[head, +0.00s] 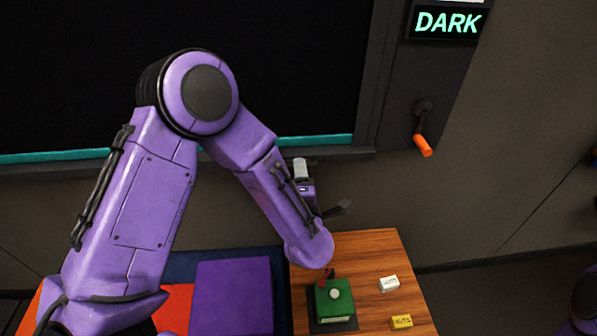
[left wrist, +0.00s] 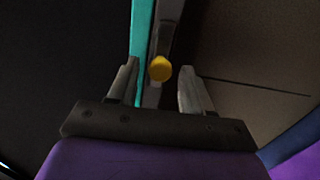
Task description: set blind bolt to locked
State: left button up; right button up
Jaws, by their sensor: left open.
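A yellow round knob (left wrist: 160,68), which looks like the blind bolt's handle, shows in the left wrist view. It sits on a grey strip beside the teal edge of the dark blind. In the head view my arm hides it. My left gripper (left wrist: 159,75) is open, and the knob appears between its two fingertips; I cannot tell how far ahead of them it is. In the head view the left gripper (head: 301,170) is mostly behind my forearm, near the bottom of the blind (head: 290,70). My right gripper is out of view.
An orange-handled crank (head: 423,145) and a lit DARK sign (head: 448,22) are on the wall at right. Below is a wooden table (head: 370,255) with a green box with a white button (head: 333,300), a white block (head: 389,284) and a yellow block (head: 401,321).

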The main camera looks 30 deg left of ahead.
pick_arm(q)
jog(key=b+v, duration=0.2)
jog(key=v, duration=0.6)
jog(key=shift+s, duration=0.3)
notch_tip(320, 180, down, 15)
jog(key=s+m+g+h, duration=0.2)
jog(key=m+g+h, duration=0.35)
jog(key=m, duration=0.75)
jog(key=s+a+f+m+g, duration=0.1)
jog(key=s+a+f+g, duration=0.1)
jog(key=s+f, duration=0.3)
jog(key=s+a+f+m+g, duration=0.2)
jog(key=s+a+f, duration=0.2)
jog(key=s, duration=0.5)
jog(key=s+a+f+m+g, duration=0.1)
jog(key=s+a+f+g, duration=0.1)
jog(key=s+a+f, duration=0.2)
jog(key=shift+s+f+m+g+h, duration=0.25)
jog(key=shift+s+f+m+h, duration=0.1)
jog(key=shift+s+f, duration=1.6)
jog(key=shift+w, duration=0.15)
